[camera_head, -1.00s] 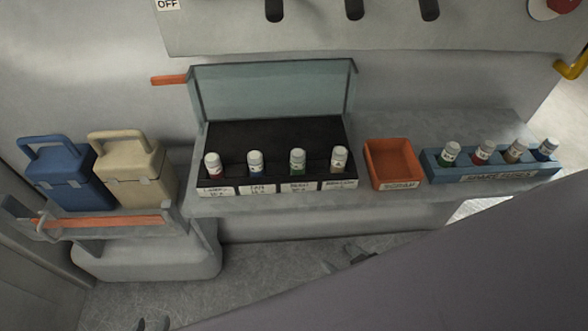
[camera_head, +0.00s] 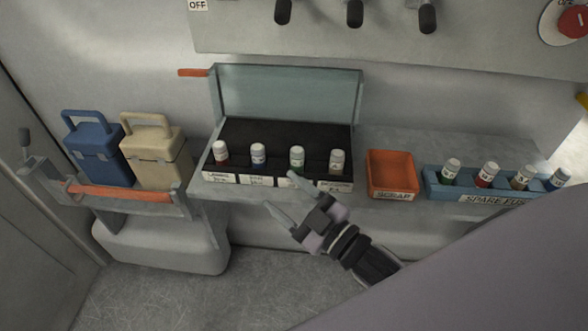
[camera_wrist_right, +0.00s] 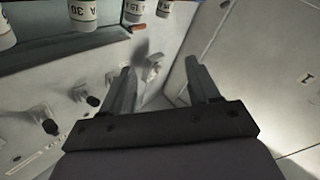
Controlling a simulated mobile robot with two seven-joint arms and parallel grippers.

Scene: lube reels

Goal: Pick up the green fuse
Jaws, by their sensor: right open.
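A green fuse (camera_head: 297,157) with a white cap stands upright in the black fuse box (camera_head: 270,135), third from the left in its row. Another green fuse (camera_head: 450,171) stands at the left end of the blue spare-fuse rack (camera_head: 480,192). My right gripper (camera_head: 279,191) is open and empty in front of the box, its upper finger tip just below the box's green fuse in the picture. In the right wrist view the open fingers (camera_wrist_right: 163,88) have nothing between them. White-capped fuses (camera_wrist_right: 82,12) show at the top there, their colours hidden. My left gripper is out of view.
Red, blue and tan fuses share the box, whose clear lid (camera_head: 288,93) is up. An orange scrap bin (camera_head: 391,173) stands between box and rack. Blue (camera_head: 92,150) and cream (camera_head: 153,152) cases stand at left. A large grey-purple shape covers the lower right.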

